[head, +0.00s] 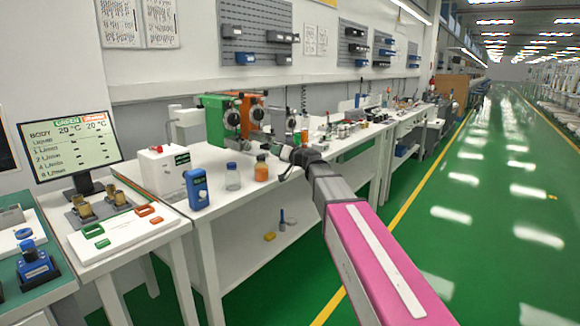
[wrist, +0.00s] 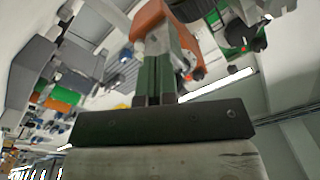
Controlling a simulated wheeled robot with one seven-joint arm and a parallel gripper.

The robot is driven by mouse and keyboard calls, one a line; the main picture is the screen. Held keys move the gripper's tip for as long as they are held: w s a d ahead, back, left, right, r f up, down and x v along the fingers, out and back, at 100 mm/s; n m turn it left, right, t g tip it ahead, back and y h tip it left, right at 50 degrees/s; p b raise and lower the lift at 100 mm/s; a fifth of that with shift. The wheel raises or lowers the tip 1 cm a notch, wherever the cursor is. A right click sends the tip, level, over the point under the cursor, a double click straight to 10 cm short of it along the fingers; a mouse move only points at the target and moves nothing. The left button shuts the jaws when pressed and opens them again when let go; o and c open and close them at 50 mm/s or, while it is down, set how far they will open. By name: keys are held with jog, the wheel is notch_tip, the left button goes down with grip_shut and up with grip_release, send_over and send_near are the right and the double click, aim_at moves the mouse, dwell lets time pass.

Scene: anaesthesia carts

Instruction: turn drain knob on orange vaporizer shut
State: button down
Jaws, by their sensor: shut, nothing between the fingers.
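The orange vaporizer (head: 257,107) stands on the white bench, directly right of the green vaporizer (head: 215,117). Its front dial (head: 252,115) is dark with a pale face. My gripper (head: 280,152) is at the lower front of the orange vaporizer, small and partly hidden by my arm in the head view. In the wrist view, my gripper (wrist: 158,45) has its fingers together and empty, pointing at the underside of the orange vaporizer (wrist: 150,14). A small dark knob (wrist: 196,73) shows close beside the fingers; I cannot tell whether they touch it or how it is turned.
Small parts (head: 345,128) cover the bench to the right.

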jog(key=v, duration=0.3)
jog(key=shift+d, duration=0.1)
